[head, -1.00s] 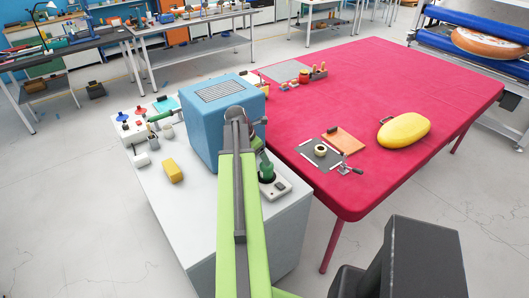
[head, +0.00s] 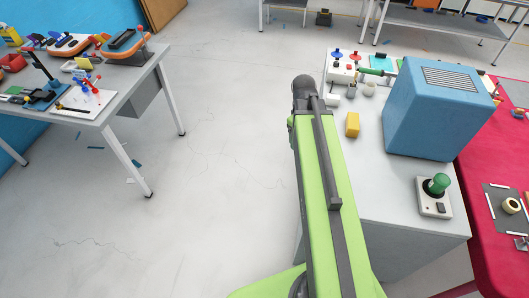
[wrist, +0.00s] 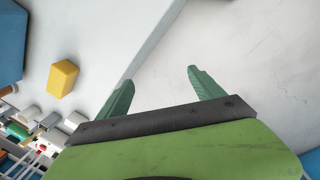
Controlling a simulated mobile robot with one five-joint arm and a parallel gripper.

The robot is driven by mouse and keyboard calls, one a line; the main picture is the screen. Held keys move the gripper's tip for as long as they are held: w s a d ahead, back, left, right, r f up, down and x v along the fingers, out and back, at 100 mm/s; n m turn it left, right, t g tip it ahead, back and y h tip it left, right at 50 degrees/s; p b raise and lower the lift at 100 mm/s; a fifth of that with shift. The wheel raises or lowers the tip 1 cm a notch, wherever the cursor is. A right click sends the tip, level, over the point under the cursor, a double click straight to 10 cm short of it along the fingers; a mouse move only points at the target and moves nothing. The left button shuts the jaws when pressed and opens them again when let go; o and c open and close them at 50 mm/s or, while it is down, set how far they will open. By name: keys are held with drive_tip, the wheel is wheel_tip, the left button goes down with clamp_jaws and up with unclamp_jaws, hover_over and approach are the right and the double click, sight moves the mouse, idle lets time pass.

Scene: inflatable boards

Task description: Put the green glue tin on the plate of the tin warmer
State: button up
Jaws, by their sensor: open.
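The green glue tin (head: 437,184), dark green with a paler rounded top, stands upright on the tin warmer (head: 434,208). The warmer is a small white unit with a dark switch, near the front right of the white bench. The plate under the tin is mostly hidden. My gripper (wrist: 161,75) is open and empty in the wrist view, its two green fingers apart over the bench's edge and the floor. It is well left of the tin and warmer, which are not in the wrist view. In the head view my arm hides the fingers.
A big blue box (head: 430,120) stands on the white bench (head: 385,195), left of and behind the warmer. A yellow block (head: 352,125) lies between it and my arm. The red table (head: 485,245) adjoins at right. The floor at left is open up to a grey table (head: 110,105).

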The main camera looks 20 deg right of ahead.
drive_tip(key=a+m+y, duration=0.1)
drive_tip(key=a+m, duration=0.2)
drive_tip(key=a, duration=1.8)
drive_tip(key=shift+s+a+m, duration=0.15)
drive_tip(key=shift+a+m, duration=0.05)
drive_tip(key=shift+m, duration=0.2)
wheel_tip(320, 180, down, 3)
drive_tip(key=shift+r+b, duration=0.2)
drive_tip(key=shift+b, duration=1)
drive_tip(key=shift+r+p, duration=0.3)
drive_tip(key=shift+c, duration=0.4)
